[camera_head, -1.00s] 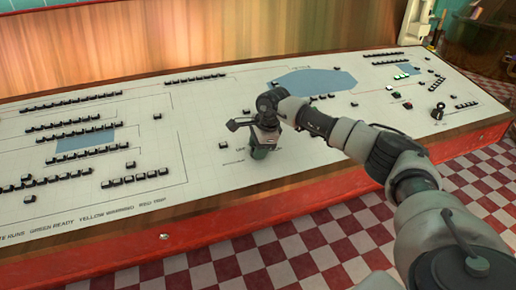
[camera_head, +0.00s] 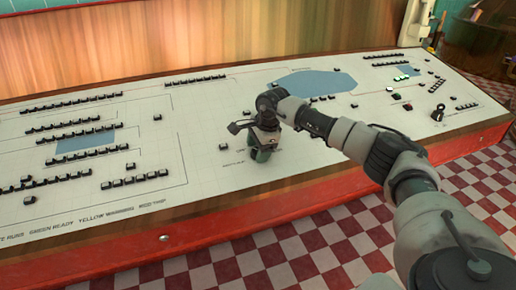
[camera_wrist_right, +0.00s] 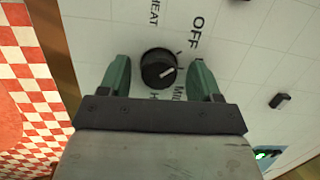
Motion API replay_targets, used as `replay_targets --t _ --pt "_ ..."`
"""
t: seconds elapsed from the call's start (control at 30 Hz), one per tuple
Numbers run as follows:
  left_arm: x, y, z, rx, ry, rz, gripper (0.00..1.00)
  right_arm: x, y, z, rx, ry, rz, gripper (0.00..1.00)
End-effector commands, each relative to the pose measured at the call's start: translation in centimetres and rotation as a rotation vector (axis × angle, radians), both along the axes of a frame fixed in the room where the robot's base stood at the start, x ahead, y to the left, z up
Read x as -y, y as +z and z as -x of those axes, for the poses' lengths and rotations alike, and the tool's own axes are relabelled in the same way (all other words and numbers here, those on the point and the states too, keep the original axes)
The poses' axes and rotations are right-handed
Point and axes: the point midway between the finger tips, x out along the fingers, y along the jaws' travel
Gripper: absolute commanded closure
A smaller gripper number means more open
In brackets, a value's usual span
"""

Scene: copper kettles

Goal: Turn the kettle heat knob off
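The heat knob (camera_wrist_right: 158,68) is a round black dial with a white pointer line, seen in the right wrist view. The pointer aims to the right and slightly up, between the word OFF and a partly hidden label starting with MI. A tick mark stands by OFF. My right gripper (camera_wrist_right: 159,62) has its two green fingers apart, one on each side of the knob, with visible gaps to it. In the head view my right gripper (camera_head: 262,154) is low over the front part of the panel and hides the knob. My left gripper is not in view.
The white sloping control panel (camera_head: 215,130) carries many small black switches in rows. A small black switch (camera_wrist_right: 279,100) sits right of the knob. A copper-coloured wall (camera_head: 250,40) rises behind the panel. A red front edge (camera_head: 120,258) and checkered floor lie on the near side.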

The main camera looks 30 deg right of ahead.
Motion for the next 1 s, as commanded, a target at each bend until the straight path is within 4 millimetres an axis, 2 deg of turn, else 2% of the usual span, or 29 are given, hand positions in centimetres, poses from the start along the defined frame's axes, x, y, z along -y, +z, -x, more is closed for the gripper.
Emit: replay_targets --t 0.23,0.37,0.8,1.0 --pt "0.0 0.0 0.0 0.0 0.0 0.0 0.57 0.0 0.0 0.0 -0.001 -0.001 0.0 0.37" --pt "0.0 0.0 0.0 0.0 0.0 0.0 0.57 0.2 0.9 0.2 0.0 -0.001 0.0 0.37" --pt "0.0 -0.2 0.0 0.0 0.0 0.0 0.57 1.3 8.7 1.9 0.002 -0.001 0.0 0.37" --pt "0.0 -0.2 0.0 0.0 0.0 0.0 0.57 1.5 10.3 2.3 -0.001 0.0 0.0 0.37"
